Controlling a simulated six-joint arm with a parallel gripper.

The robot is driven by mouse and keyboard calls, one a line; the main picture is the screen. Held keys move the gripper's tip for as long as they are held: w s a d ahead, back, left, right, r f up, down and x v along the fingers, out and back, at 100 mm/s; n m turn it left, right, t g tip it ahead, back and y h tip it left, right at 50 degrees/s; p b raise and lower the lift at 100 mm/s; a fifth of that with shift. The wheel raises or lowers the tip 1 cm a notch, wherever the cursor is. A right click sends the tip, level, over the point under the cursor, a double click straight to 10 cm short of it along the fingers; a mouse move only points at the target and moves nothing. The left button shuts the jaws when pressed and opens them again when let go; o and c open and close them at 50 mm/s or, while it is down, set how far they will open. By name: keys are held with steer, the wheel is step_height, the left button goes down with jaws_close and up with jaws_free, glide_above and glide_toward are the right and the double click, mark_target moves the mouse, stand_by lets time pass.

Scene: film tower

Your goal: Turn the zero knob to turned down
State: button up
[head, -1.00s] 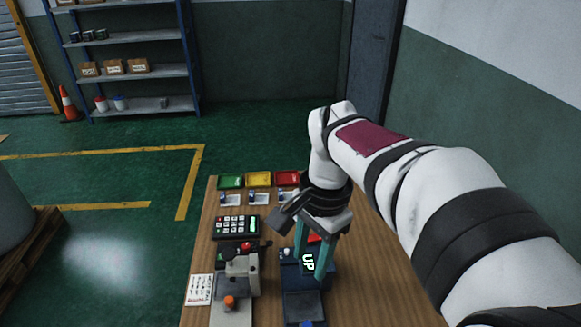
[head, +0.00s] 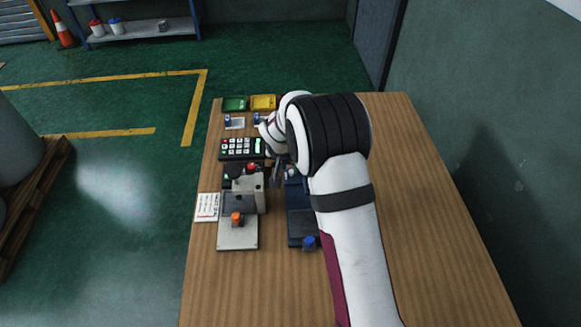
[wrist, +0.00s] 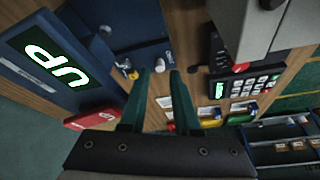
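The dark blue device shows in the head view (head: 299,212), partly hidden by my arm. In the wrist view its lit "UP" display (wrist: 62,60) is at the upper left, upside down.
A grey device with an orange knob (head: 237,218) stands left of the blue device. A keypad (head: 241,148) and coloured trays (head: 235,103) are behind it. A paper note (head: 207,206) lies at the left edge. The right side of the wooden table (head: 425,220) is clear.

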mark_target(291, 173)
steer(key=shift+x, duration=1.4)
jaws_close()
